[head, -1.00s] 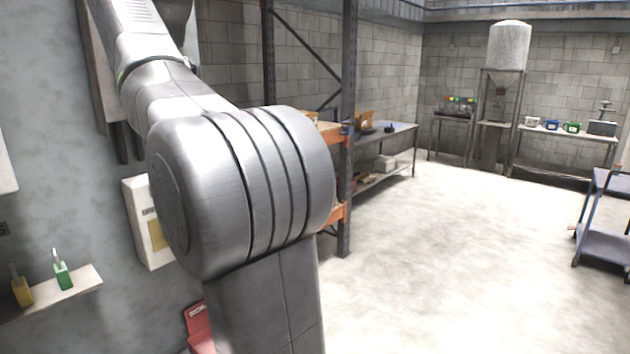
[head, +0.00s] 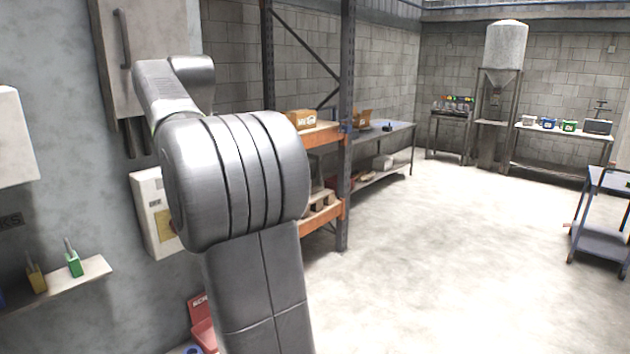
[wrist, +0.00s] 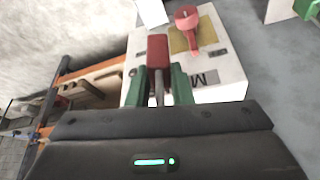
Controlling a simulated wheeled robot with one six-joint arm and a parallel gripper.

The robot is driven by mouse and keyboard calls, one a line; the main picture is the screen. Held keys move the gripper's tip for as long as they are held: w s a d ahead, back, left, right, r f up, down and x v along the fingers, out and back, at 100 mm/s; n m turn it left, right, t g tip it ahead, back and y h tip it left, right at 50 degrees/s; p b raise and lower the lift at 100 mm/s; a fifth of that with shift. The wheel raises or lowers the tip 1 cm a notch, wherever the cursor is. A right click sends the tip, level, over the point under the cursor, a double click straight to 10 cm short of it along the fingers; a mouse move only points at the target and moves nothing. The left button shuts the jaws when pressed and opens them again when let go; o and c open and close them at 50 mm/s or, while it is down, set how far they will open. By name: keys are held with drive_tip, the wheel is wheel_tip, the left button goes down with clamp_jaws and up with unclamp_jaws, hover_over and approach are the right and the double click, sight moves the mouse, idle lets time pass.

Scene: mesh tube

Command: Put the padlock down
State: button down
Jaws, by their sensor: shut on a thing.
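A red padlock (wrist: 157,51) shows in the wrist view, with its grey shackle toward my gripper. My gripper (wrist: 157,86) is shut on it, one green fingertip on each side of the shackle. Beyond the padlock is a white wall box (wrist: 215,52) with a yellow panel and a red rotary handle (wrist: 187,22). I cannot tell whether the padlock touches the box. The box also shows in the head view (head: 146,205), partly behind my arm. My gripper and the held padlock are hidden in the head view.
A wall shelf (head: 95,271) at the left holds a green padlock (head: 74,264) and a yellow padlock (head: 36,280). A red bin (head: 202,322) is low by the wall. An orange rack (head: 328,137) stands right of my arm. The floor at right is clear up to a cart (head: 603,242).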

drive_tip(key=w+d+f+m, duration=0.1)
drive_tip(key=w+d+f, duration=0.2)
drive_tip(key=f, duration=0.4)
drive_tip(key=w+d+f+m+h, duration=0.1)
drive_tip(key=w+d+f, duration=0.25)
drive_tip(key=f, duration=0.35)
drive_tip(key=w+d+f+m, duration=0.15)
drive_tip(key=d+f, duration=0.25)
drive_tip(key=f, duration=0.4)
drive_tip(key=s+d+f+m, duration=0.1)
drive_tip(key=s+d+f, duration=0.1)
drive_tip(key=d+f, duration=0.5)
drive_tip(key=s+d+f+m+t+h, duration=0.1)
drive_tip(key=s+d+f+m, duration=0.1)
drive_tip(key=d+f, duration=0.6)
wheel_tip(320, 180, down, 7)
drive_tip(key=shift+s+d+f, duration=0.2)
drive_tip(key=shift+s+d, duration=0.1)
drive_tip(key=shift+s, duration=0.45)
